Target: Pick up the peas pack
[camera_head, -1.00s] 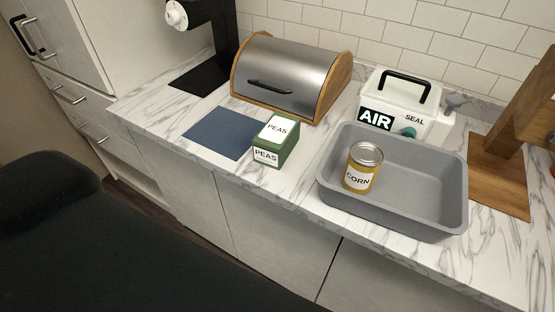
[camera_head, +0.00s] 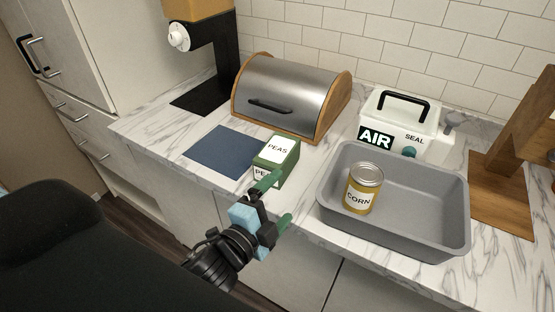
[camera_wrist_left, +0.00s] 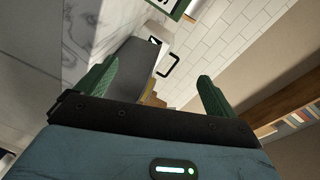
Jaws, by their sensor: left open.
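The peas pack (camera_head: 281,150), a green box with white PEAS labels, stands upright on the marble counter. It stands near the front edge, right beside the blue mat. My left gripper (camera_head: 276,203) is open and empty in front of the counter's edge. Its upper finger overlaps the pack's front label in the head view; I cannot tell if it touches. In the left wrist view the two green fingers (camera_wrist_left: 158,88) are spread wide. A white panel with a green edge at the top of that view looks like part of the peas pack (camera_wrist_left: 176,7). My right gripper is not in view.
A grey tray (camera_head: 420,235) holding a corn can (camera_head: 362,188) stands to the right. A blue mat (camera_head: 222,152) lies to the left. Behind are a bread box (camera_head: 295,90), a white AIR SEAL box (camera_head: 410,118) and a black coffee machine (camera_head: 208,70). A wooden stand (camera_head: 500,190) is at far right.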

